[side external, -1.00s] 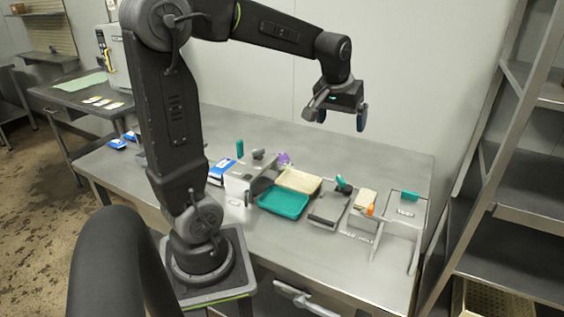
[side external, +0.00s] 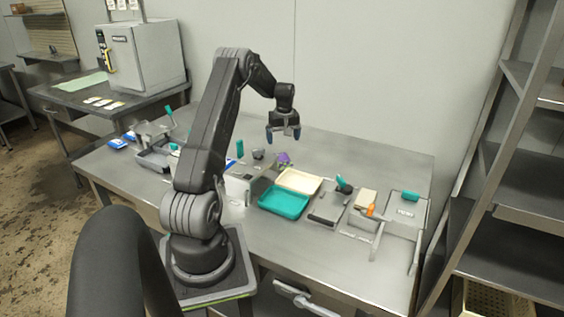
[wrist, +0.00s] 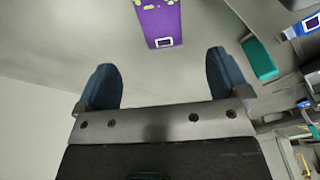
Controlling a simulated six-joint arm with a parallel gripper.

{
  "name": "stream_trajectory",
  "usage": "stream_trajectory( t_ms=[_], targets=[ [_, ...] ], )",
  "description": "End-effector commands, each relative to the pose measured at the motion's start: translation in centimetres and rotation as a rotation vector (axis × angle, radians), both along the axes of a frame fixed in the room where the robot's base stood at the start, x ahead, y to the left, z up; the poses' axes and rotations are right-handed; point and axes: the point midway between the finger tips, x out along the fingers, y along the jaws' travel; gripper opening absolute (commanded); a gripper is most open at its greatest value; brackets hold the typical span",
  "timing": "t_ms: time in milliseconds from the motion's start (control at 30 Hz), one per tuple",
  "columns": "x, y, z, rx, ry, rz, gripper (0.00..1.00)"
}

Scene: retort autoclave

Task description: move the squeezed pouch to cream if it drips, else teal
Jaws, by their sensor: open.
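A purple pouch (side external: 283,158) with yellow-green marks lies on the steel table behind the trays. It also shows at the top of the wrist view (wrist: 160,24), cut off by the frame edge. The cream tray (side external: 317,182) and the teal tray (side external: 284,212) sit in front of it, the teal one nearer the camera. Both look empty. My gripper (side external: 284,136) is above the table over the pouch area. In the wrist view, its blue fingers (wrist: 163,78) are wide apart with nothing between them. I cannot tell whether the pouch drips.
A grey metal fixture (side external: 245,182) stands left of the trays. A teal upright handle (side external: 240,149) is left of the pouch. Devices with teal and orange handles (side external: 371,209) stand on the right. Blue-and-white packs (side external: 117,143) lie far left.

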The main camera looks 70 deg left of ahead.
Motion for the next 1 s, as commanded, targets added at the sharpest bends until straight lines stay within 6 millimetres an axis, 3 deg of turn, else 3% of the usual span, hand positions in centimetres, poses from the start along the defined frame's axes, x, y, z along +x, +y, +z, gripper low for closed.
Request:
stream_trajectory(
  t_ms=[100,433,700,1000],
  targets=[
    [0.0,0.2,-2.3,-0.003,0.002,0.0,0.94],
    [-0.1,0.5,-5.1,-0.001,0.0,-0.001,0.94],
    [-0.1,0.7,-8.8,0.0,-0.001,-0.002,0.94],
    [-0.1,0.8,-9.5,0.0,-0.002,-0.002,0.94]
  ],
)
